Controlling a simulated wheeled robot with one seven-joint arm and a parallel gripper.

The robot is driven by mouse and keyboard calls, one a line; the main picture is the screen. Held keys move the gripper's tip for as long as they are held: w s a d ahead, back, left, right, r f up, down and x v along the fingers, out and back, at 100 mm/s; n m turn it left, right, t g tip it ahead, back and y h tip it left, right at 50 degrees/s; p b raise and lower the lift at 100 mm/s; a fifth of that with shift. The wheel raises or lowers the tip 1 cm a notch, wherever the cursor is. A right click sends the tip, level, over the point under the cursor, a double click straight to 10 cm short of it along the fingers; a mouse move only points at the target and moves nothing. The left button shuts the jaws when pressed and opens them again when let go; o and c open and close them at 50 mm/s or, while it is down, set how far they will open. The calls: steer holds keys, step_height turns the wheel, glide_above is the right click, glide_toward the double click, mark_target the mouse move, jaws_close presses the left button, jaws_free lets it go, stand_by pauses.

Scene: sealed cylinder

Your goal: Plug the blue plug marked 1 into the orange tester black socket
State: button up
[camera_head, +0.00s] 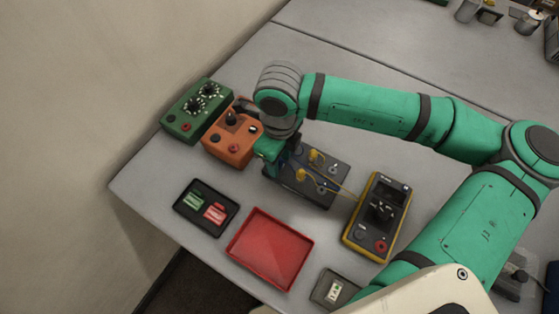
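The orange tester (226,151) stands near the left end of the table, with a black knob, a red socket (235,149) and a dark round spot, perhaps the black socket (215,138). My gripper (270,152) points down beside the tester's right side, between it and the dark panel (325,195). Its fingers are small and partly hidden by my wrist, so their opening and any held thing cannot be made out. The dark panel carries yellow plugs (301,175) and small blue-and-white marks. I cannot make out a blue plug marked 1.
A green dial box (183,127) stands left of the tester. In front are a black tray (186,222) with green and red pieces, an empty red tray (270,250) and a small grey tray (322,292). A yellow-edged meter (370,200) stands right of the panel.

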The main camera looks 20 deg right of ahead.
jaws_close()
steer(key=shift+r, duration=0.1)
steer(key=shift+r, duration=2.85)
steer(key=shift+w+d, duration=0.1)
steer(key=shift+w, duration=0.05)
